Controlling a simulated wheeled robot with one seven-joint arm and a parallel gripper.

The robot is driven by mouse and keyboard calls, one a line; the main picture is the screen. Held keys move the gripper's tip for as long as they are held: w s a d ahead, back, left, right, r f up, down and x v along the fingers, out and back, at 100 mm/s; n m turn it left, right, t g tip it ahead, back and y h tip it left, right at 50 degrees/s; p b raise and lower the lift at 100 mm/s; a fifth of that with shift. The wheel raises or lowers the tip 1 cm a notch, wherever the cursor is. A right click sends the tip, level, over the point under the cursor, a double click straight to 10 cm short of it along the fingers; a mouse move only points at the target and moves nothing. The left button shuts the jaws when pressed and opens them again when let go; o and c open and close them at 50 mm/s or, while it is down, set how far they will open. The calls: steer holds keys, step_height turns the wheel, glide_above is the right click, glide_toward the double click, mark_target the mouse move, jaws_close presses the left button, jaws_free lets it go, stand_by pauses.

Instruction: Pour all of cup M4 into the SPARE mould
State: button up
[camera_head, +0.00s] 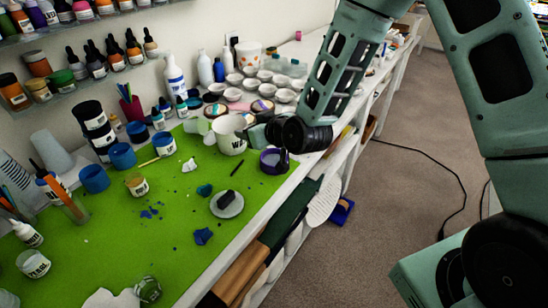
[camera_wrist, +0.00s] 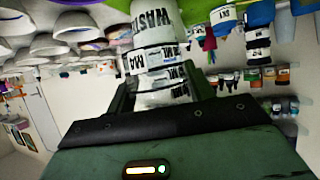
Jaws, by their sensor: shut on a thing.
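My gripper (camera_wrist: 160,95) is shut on cup M4 (camera_wrist: 134,62), a small whitish cup with black lettering, seen between the fingers in the wrist view. In the head view my gripper (camera_head: 258,134) is over the far right part of the green mat, beside the white WASTE tub (camera_head: 230,137). That tub also shows just beyond cup M4 in the wrist view (camera_wrist: 152,16). In the head view cup M4 is not clearly visible. I cannot read a SPARE label on any mould. Whether resin is in cup M4 cannot be seen.
Several small white bowls (camera_head: 266,75) stand crowded at the back of the bench. A purple-rimmed pot (camera_head: 274,161) is right under my wrist. Blue pots (camera_head: 122,155) and bottles stand at the left. The mat's middle (camera_head: 165,220) has blue scraps and a grey disc (camera_head: 227,205).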

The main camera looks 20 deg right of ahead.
steer(key=shift+r, duration=0.1)
steer(key=shift+r+p, duration=0.7)
steer(key=shift+r, duration=0.3)
